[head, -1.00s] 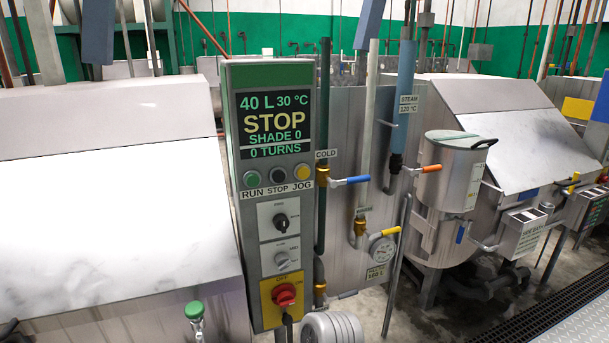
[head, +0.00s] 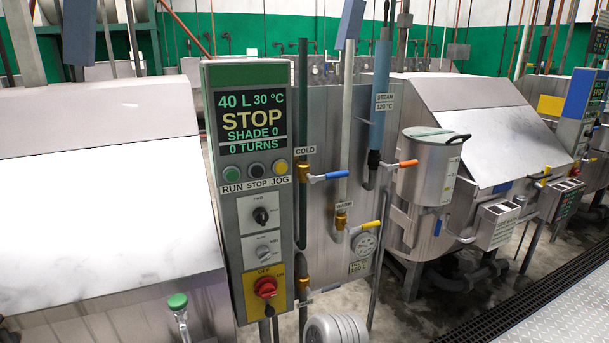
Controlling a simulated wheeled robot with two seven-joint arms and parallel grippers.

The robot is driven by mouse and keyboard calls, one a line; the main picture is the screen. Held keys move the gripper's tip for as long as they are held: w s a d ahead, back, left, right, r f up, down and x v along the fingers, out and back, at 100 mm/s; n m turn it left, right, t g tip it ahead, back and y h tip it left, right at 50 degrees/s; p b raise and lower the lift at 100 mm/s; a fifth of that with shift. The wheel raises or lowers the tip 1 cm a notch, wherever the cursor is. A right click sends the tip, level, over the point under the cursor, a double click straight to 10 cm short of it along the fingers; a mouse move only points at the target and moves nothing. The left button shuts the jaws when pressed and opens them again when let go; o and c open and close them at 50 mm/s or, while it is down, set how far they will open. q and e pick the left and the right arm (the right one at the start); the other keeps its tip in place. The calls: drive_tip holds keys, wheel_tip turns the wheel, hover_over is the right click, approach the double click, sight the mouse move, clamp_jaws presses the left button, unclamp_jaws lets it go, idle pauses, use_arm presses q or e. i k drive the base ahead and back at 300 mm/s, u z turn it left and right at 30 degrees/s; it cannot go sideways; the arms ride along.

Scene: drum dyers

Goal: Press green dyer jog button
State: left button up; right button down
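The dyer's control panel (head: 208,130) stands upright left of centre in the head view, with a green top band. Its screen (head: 249,119) reads 40 L, 30 °C, STOP, SHADE 0, 0 TURNS. Below it is a row of three round buttons: a green RUN button (head: 231,173), a dark STOP button (head: 256,170) and a yellow JOG button (head: 280,167). Two selector switches and a red rotary switch (head: 265,287) on a yellow plate sit lower down. Neither of my grippers is in view.
A large white-lit dyer lid (head: 100,210) fills the left. Right of the panel are pipes with a blue valve handle (head: 330,176), an orange handle and a yellow handle, and a lidded steel tank (head: 425,170). A floor drain grate (head: 490,300) runs at lower right.

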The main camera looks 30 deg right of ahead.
sight(280, 167)
drive_tip(key=z, duration=0.5)
drive_tip(key=k, duration=1.2)
drive_tip(key=z, duration=1)
drive_tip(key=i, duration=1.45)
drive_tip(key=u, duration=0.7)
drive_tip(key=i, duration=0.55)
drive_tip(key=u, duration=0.45)
